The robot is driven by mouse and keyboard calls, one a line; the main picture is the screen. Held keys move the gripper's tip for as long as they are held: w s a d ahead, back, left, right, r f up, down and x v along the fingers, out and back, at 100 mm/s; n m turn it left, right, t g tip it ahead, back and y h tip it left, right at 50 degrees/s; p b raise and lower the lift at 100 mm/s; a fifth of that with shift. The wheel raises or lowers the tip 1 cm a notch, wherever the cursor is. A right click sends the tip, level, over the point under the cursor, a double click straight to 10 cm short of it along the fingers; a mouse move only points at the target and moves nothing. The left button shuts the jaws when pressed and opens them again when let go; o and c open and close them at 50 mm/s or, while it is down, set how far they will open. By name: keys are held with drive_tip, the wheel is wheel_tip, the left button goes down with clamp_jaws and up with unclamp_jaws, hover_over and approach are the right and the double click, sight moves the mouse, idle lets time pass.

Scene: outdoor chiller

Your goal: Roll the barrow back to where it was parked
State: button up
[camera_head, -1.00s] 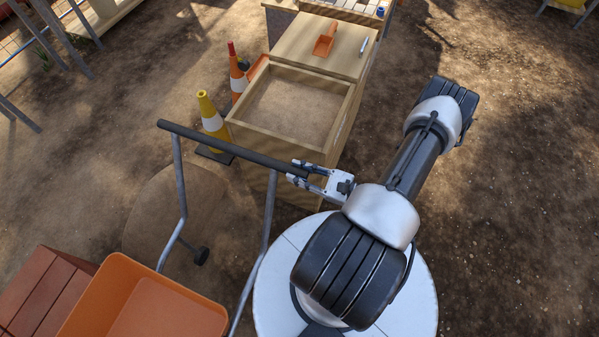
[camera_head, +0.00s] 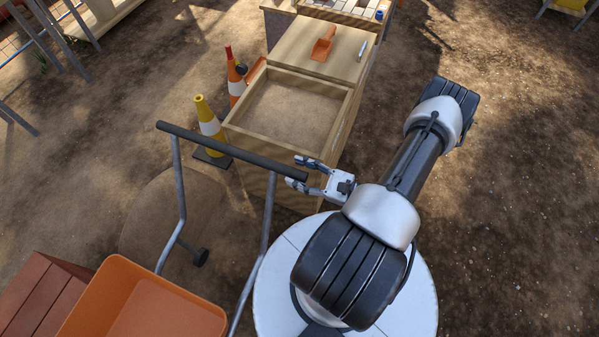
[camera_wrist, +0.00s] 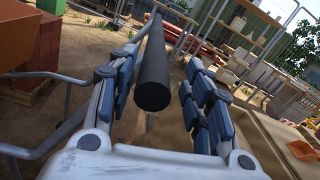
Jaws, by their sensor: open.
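The barrow shows in the head view as a dark handlebar (camera_head: 225,149) on grey tubular legs, with an orange tray (camera_head: 148,305) at the bottom left. My gripper (camera_head: 297,172) is open at the right end of the handlebar. In the wrist view the bar's dark end (camera_wrist: 153,95) lies between the two spread fingers of my gripper (camera_wrist: 165,100), with gaps at its sides. Most of the tray's lower part is cut off by the picture edge.
A wooden sand box (camera_head: 335,138) with an orange scoop (camera_head: 322,46) on its top stands just beyond the handlebar. Two cones, yellow (camera_head: 208,122) and orange (camera_head: 235,75), stand to its left. Reddish-brown blocks (camera_head: 40,295) sit beside the tray. Open dirt lies at right.

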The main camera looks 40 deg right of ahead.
drive_tip(key=v, duration=1.2)
idle(0.5)
